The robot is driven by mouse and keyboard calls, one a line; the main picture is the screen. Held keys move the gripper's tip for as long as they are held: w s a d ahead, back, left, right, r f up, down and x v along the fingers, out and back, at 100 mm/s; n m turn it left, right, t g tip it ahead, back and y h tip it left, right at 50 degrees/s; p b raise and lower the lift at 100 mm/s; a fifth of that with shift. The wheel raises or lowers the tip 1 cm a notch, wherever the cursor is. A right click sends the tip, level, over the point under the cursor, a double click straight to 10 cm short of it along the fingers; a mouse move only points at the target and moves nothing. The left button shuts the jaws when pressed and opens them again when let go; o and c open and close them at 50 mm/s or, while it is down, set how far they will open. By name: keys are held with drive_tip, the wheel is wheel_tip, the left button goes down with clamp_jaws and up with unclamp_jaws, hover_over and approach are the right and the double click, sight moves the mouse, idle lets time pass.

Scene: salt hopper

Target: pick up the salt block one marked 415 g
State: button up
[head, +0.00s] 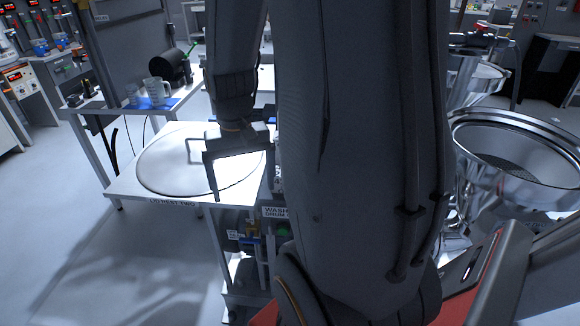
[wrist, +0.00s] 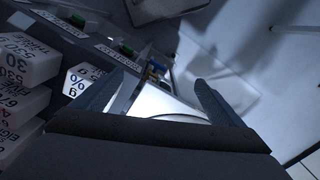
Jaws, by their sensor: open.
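Several white blocks with black print show at the left of the wrist view. The top one (wrist: 28,62) reads 530. A block below it (wrist: 20,125) has only partly legible print, with letters like EIGHT. A smaller white block (wrist: 80,82) beside my left finger shows a % sign. I cannot make out a 415 g marking on any of them. My gripper (wrist: 160,80) is open, with nothing between its fingers, to the right of the blocks. In the head view my gripper (head: 240,178) hangs over the white table; no blocks are visible there.
The white table (head: 122,185) bears a large round plate (head: 165,165). A clear jug (head: 158,92) and a black cylinder (head: 168,66) stand behind it. A steel vessel (head: 520,150) is at the right. The floor (head: 110,270) at front left is free.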

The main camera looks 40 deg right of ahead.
drive_tip(key=d+r+m+p, duration=0.1)
drive_tip(key=d, duration=0.3)
drive_tip(key=s+d+r+m+p, duration=0.1)
drive_tip(key=d+r+m, duration=0.1)
drive_tip(key=d, duration=0.2)
drive_tip(key=d+r+m+p, duration=0.1)
drive_tip(key=d+p, duration=0.1)
drive_tip(key=d, duration=0.2)
drive_tip(key=shift+s+d+r, duration=0.15)
drive_tip(key=shift+s+d, duration=0.05)
drive_tip(key=shift+d, duration=0.15)
drive_tip(key=shift+d+f+m, duration=0.1)
drive_tip(key=shift+f+m, duration=0.2)
drive_tip(key=shift+f, duration=0.05)
drive_tip(key=shift+w+d+f+p, duration=0.1)
drive_tip(key=shift+f+p, duration=0.5)
drive_tip(key=shift+f, duration=1.2)
drive_tip(key=shift+d+f+p, duration=0.1)
drive_tip(key=shift+f+p, duration=0.45)
drive_tip(key=shift+f, duration=1.2)
drive_tip(key=c, duration=1.5)
drive_tip(key=shift+o, duration=0.2)
drive_tip(key=shift+r, duration=0.1)
